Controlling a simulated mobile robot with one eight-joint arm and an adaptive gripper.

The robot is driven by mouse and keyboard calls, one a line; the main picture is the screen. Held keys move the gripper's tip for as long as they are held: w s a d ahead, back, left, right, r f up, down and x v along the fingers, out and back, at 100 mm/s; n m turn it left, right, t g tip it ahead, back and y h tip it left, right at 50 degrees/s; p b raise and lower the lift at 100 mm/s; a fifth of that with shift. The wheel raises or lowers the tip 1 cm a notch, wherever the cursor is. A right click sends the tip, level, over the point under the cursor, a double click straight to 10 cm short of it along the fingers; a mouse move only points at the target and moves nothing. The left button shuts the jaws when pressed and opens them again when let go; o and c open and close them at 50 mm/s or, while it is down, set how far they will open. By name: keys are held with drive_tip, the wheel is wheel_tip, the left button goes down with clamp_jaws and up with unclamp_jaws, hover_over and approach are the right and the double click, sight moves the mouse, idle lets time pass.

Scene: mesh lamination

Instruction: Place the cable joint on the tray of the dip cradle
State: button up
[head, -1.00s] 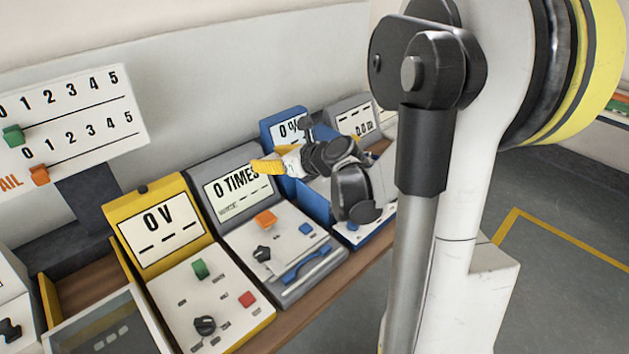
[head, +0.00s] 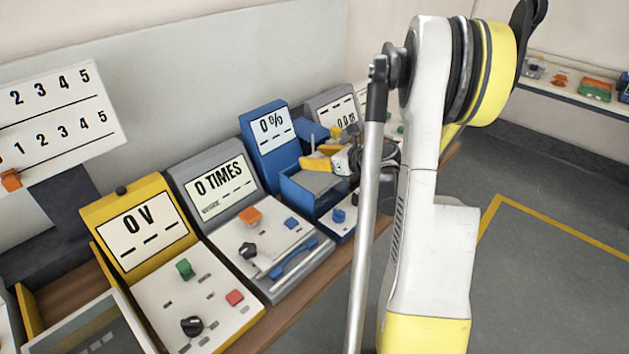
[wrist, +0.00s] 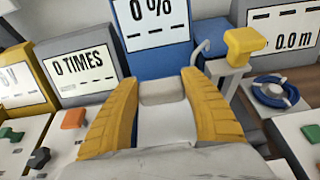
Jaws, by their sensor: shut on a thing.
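My gripper (head: 318,163) reaches over the open box of the blue station (head: 265,143), whose display reads 0 %. Its yellow fingers also show in the wrist view (wrist: 162,105). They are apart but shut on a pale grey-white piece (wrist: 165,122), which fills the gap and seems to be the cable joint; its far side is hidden. A flat grey surface (head: 316,181) inside the blue box looks like the cradle's tray. I cannot tell whether the held piece touches it.
A yellow block (wrist: 243,43) on a grey stand is close to the right finger. The grey TIMES station (head: 217,182) and yellow V station (head: 143,220) stand to the left. A grey station with a blue ring (wrist: 275,94) is on the right. Open floor (head: 550,220) lies beyond the arm.

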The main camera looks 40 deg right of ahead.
drive_tip(key=shift+f+b, duration=0.9)
drive_tip(key=shift+f, duration=2.25)
drive_tip(key=shift+f, duration=0.1)
drive_tip(key=o, duration=0.7)
drive_tip(key=shift+f, duration=0.1)
drive_tip(key=shift+o, duration=0.9)
